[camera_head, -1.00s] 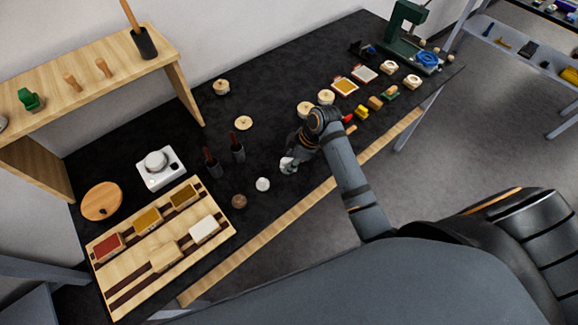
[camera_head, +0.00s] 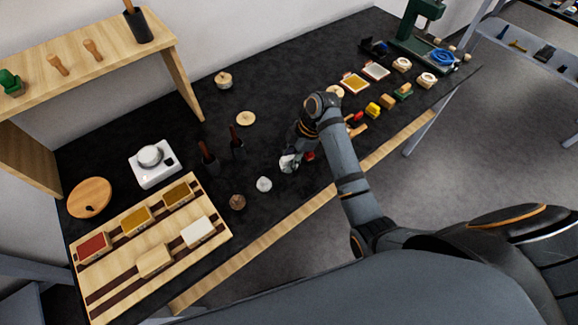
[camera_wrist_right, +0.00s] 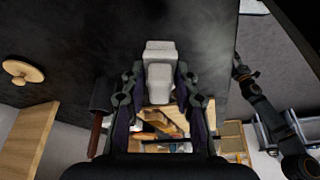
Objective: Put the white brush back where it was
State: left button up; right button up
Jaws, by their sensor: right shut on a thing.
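In the right wrist view the gripper (camera_wrist_right: 159,92) is shut on a white piece (camera_wrist_right: 159,60) with a wide block and a narrower part, which looks like the white brush. In the head view it is small and partly hidden by the fingers; I cannot tell if it touches the table. A small red thing (camera_head: 309,156) shows just right of the gripper. My left gripper is not in view.
A striped wooden board (camera_head: 118,262) with coloured blocks lies at front left. A red (camera_head: 354,118), a yellow (camera_head: 373,109) and a green piece (camera_head: 403,91) lie right of my arm.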

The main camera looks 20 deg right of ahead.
aim_at(289, 160)
jog(key=shift+w+d+f, duration=0.25)
jog(key=shift+w+f, duration=0.6)
jog(key=shift+f, duration=0.2)
jog(key=shift+w+f+p, duration=0.15)
jog(key=shift+f+p, duration=0.25)
notch_tip(289, 160, down, 2)
jog(key=shift+f+p, duration=0.2)
jog(key=shift+p, duration=0.25)
jog(key=shift+f, duration=0.15)
jog(key=shift+f, duration=0.1)
jog(key=o, duration=1)
